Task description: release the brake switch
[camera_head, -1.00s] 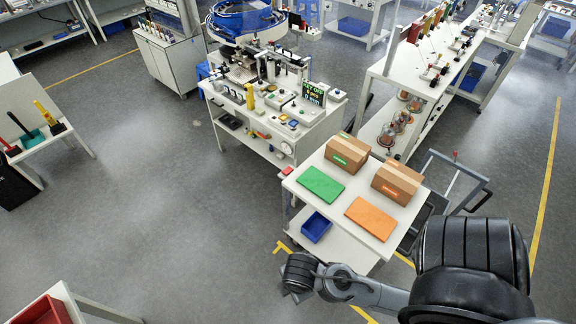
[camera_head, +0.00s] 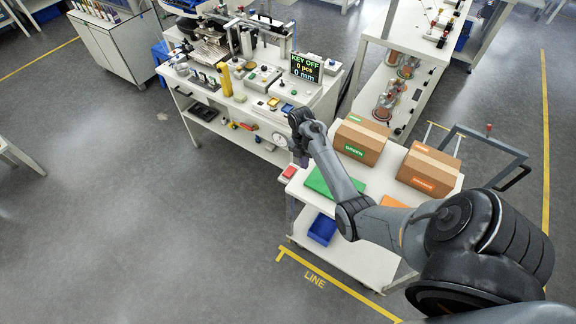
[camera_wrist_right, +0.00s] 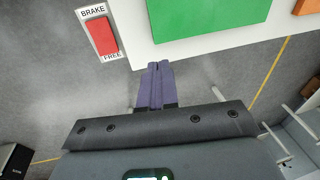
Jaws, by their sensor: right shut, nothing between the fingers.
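The brake switch (camera_head: 288,173) is a red rocker at the left corner of the white cart (camera_head: 365,262). In the right wrist view the red rocker (camera_wrist_right: 103,37) sits in a white plate, with "BRAKE" above it and "FREE" below, partly covered. I cannot tell which way the rocker is tipped. My right gripper (camera_head: 303,161) is above the cart's left corner, close to the switch in the picture. In the wrist view its fingertips (camera_wrist_right: 160,66) are together and empty, to the right of and below the switch, apart from it. My left gripper is not in view.
On the cart are a green mat (camera_head: 322,184), an orange mat (camera_head: 394,202) and two cardboard boxes (camera_head: 359,138) (camera_head: 428,169). A blue bin (camera_head: 322,229) is on the lower shelf. A workbench with a "KEY OFF" display (camera_head: 305,67) stands behind.

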